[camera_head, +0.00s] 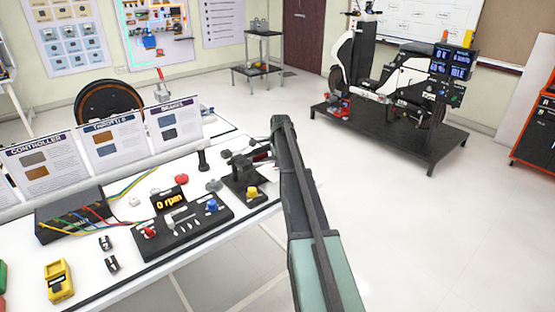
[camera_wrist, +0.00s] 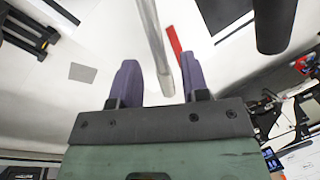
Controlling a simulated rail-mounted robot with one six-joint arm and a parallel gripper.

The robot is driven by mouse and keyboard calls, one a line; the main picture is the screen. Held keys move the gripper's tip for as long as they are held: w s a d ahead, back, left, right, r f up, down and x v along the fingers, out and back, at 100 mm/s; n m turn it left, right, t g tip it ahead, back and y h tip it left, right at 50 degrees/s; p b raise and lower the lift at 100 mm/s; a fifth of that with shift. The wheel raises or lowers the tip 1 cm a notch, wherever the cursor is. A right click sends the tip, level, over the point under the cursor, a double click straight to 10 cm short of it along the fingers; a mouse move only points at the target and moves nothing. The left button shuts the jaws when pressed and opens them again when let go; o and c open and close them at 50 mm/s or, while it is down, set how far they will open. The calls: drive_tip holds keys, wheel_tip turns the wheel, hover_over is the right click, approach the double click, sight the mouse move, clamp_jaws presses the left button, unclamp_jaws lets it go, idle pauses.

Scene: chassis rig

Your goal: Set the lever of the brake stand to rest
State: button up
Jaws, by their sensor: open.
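The brake stand (camera_head: 242,186) is a black block with a yellow knob near the right end of the white bench in the head view. Its upper part is partly hidden by my arm, and the lever's angle is hard to read. In the wrist view, a grey metal bar (camera_wrist: 152,35), likely the lever, reaches down between the two purple fingers of my gripper (camera_wrist: 159,70). The fingers are apart, with gaps showing beside the bar. A red strip (camera_wrist: 175,45) shows beside the bar, near the right finger.
A control box with an rpm display (camera_head: 183,228) sits left of the stand. A black box with coloured wires (camera_head: 75,215) and a yellow meter (camera_head: 59,281) lie farther left. Upright sign cards (camera_head: 113,138) line the bench's back. Open floor lies right of my arm.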

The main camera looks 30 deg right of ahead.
drive_tip(key=p+v, duration=1)
drive_tip(key=shift+r, duration=0.3)
drive_tip(key=shift+s, duration=0.1)
drive_tip(key=s+a+n+g, duration=0.1)
drive_tip(key=s+a+n, duration=1)
drive_tip(key=s+a, duration=0.4)
drive_tip(key=s+a+n+g, duration=0.1)
drive_tip(key=s+a+n, duration=0.9)
drive_tip(key=s+a, duration=0.6)
drive_tip(key=a, duration=0.5)
drive_tip(key=shift+s+f+n+y, duration=0.2)
drive_tip(key=shift+n+y, duration=0.2)
drive_tip(key=shift+a, duration=0.15)
